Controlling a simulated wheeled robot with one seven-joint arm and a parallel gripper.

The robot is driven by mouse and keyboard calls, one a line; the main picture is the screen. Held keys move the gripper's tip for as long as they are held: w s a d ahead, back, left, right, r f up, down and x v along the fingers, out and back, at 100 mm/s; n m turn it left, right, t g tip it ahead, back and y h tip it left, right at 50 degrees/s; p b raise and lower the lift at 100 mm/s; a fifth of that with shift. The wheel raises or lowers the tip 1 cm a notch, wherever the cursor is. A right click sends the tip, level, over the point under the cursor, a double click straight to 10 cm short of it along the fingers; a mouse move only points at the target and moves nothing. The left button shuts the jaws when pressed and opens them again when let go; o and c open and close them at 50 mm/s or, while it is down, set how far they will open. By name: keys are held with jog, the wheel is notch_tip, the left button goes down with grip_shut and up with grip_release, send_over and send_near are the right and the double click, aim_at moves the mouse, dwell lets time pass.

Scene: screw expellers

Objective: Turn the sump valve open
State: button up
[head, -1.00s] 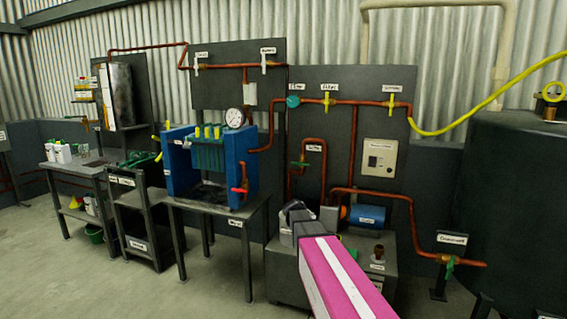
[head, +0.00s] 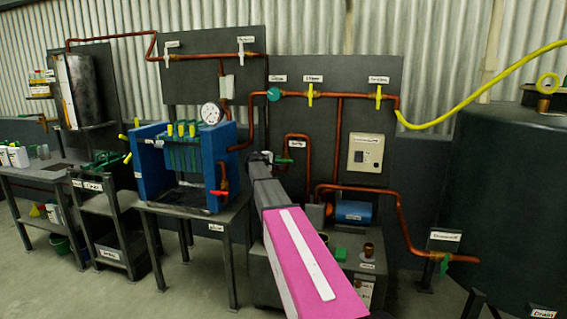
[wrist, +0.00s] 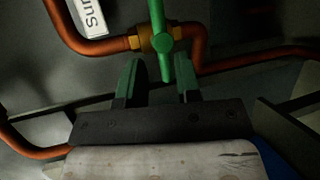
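The sump valve has a green lever (wrist: 158,38) on a brass body (wrist: 146,43) set in a copper pipe. In the wrist view the lever stands across the pipe. A partly cut-off white label (wrist: 88,16) is beside it. In the head view the valve's green handle (head: 284,160) shows below its label (head: 297,144), partly behind my gripper (head: 270,157). In the wrist view my gripper (wrist: 158,82) is open, with its two green-tipped fingers apart. The lever's lower end appears between the fingertips; contact is not visible.
A copper pipe (head: 308,180) runs down just right of the valve, close to my gripper. A blue pump (head: 353,211) sits below right. The blue filter press (head: 216,160) stands on a table to the left. A dark panel (head: 330,115) is behind the pipes.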

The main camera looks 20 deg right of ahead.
aim_at(283, 161)
jog(key=x, duration=0.7)
jog(key=shift+d, duration=0.1)
jog(key=shift+c, duration=0.3)
grip_shut()
